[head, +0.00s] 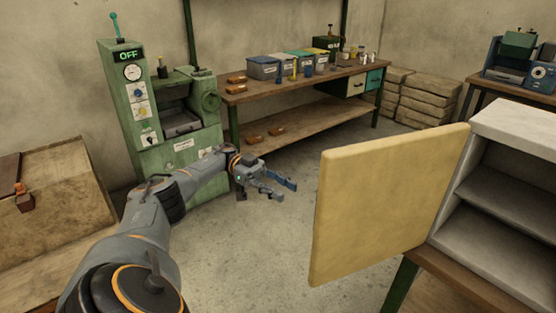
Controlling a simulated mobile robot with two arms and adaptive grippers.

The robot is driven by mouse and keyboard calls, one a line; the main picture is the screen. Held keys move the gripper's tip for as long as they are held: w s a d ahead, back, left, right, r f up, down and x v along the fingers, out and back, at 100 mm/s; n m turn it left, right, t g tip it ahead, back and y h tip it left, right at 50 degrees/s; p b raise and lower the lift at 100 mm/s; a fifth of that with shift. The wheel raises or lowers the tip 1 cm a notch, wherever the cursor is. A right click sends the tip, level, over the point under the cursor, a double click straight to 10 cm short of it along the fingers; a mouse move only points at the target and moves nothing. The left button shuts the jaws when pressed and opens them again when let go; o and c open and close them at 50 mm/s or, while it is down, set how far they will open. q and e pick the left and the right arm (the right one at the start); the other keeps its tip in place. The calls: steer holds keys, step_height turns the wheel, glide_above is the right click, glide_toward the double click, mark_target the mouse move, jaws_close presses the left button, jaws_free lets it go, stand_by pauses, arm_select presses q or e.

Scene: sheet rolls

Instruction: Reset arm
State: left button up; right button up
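My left arm (143,230) reaches in from the lower left, bent at the elbow, toward the middle of the room. Its gripper (286,191) hangs above the grey floor, to the left of a pale yellow panel. Its two fingers are spread apart with nothing between them. My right arm and gripper are not in view.
The yellow panel (385,205) stands upright beside an open-fronted grey shelf unit (505,172) on a table. A green machine (125,90) reading OFF stands behind my arm. A wooden chest (60,200) is at left, a workbench (290,95) behind. Open floor lies between.

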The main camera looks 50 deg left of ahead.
arm_select(q)
steer(key=shift+s+a, duration=0.1)
steer(key=shift+a, duration=0.3)
stand_by(0.3)
